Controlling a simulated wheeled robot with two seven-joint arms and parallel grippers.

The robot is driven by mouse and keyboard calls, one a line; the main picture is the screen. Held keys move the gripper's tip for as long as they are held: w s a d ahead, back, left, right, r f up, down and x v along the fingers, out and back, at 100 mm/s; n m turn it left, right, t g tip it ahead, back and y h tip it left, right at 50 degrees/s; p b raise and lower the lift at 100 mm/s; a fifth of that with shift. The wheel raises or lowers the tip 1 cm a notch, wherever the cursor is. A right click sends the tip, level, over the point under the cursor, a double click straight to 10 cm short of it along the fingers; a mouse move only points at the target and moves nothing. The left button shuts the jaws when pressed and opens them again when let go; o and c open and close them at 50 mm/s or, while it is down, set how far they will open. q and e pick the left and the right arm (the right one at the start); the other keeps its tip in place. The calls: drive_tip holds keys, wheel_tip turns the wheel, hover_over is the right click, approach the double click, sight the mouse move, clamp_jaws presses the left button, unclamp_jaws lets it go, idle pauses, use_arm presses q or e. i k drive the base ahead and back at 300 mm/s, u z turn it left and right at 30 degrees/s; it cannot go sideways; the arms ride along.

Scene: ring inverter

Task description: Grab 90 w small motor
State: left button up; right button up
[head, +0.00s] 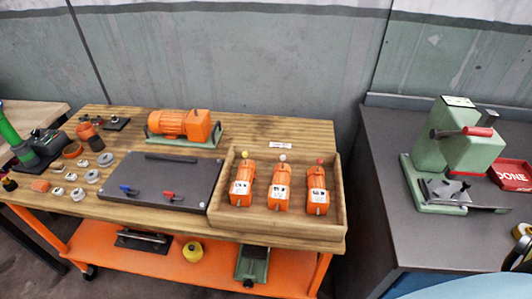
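Three small orange motors stand in a row in a wooden tray (338,228) on the right part of the wooden workbench (240,130). Each has a white label on its front and a small coloured knob on top. The label text is too small to read, so I cannot tell which is the 90 W one. Neither of my grippers is in view.
A larger orange motor (184,125) on a green base stands at the back. A dark plate (160,184) lies left of the tray, with several rings and parts beyond.

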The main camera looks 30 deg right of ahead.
sight(279, 191)
drive_tip(key=z, duration=1)
